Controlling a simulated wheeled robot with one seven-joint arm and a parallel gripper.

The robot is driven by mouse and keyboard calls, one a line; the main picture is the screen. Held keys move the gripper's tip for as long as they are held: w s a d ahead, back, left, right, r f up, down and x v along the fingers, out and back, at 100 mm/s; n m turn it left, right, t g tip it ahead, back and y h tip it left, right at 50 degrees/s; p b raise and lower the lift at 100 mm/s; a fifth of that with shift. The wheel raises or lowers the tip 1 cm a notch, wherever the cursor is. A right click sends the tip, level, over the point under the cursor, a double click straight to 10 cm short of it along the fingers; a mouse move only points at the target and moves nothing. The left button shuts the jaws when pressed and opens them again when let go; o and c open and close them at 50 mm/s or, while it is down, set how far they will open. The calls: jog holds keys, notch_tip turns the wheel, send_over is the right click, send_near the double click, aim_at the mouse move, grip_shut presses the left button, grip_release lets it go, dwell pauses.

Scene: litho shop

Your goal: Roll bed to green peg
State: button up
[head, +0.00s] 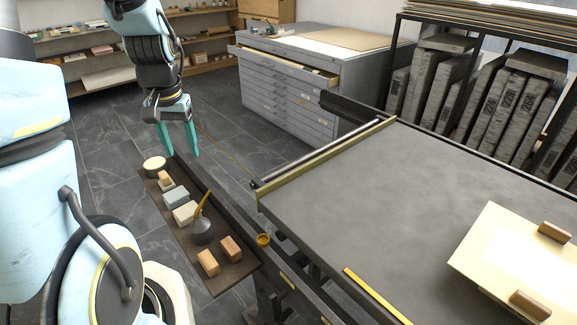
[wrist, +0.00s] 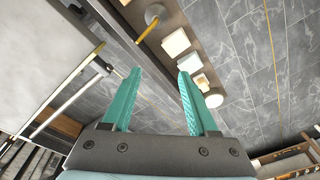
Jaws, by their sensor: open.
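The press bed (head: 370,180) is a wide dark grey slab on a dark frame, with an olive-yellow bar (head: 325,165) along its left end and a pale metal rod (head: 320,152) beyond that bar. Part of what looks like the bed (wrist: 45,35) shows at the upper left in the wrist view. I cannot make out a green peg in either view. My gripper (head: 181,154) has two teal fingers, spread apart and empty. It hangs left of the bed, above the far end of a side shelf. Its fingers also show in the wrist view (wrist: 159,74).
The narrow brown shelf (head: 234,281) holds a round tin (head: 155,163), several blocks and a grey pot (head: 202,231) with a yellow handle. A cream board (head: 500,250) with wooden blocks lies on the bed. A grey drawer cabinet (head: 290,95) stands behind, one drawer open.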

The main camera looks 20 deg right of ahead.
jog(key=w+d+f+m, duration=0.2)
jog(key=d, duration=0.4)
jog(key=w+d+f+m, duration=0.1)
jog(key=w+d+m, duration=0.15)
jog(key=d, duration=0.35)
jog(key=m+p, duration=0.2)
jog(key=m, duration=0.3)
send_near(281, 168)
jog(key=shift+t+y, duration=0.4)
jog(key=f+p, duration=0.1)
jog(key=f, duration=0.5)
jog(key=f+p, duration=0.1)
jog(key=f, duration=0.2)
jog(key=shift+w+d+p, duration=0.1)
jog(key=shift+w+p, duration=0.2)
jog(key=shift+w, duration=0.1)
grip_shut()
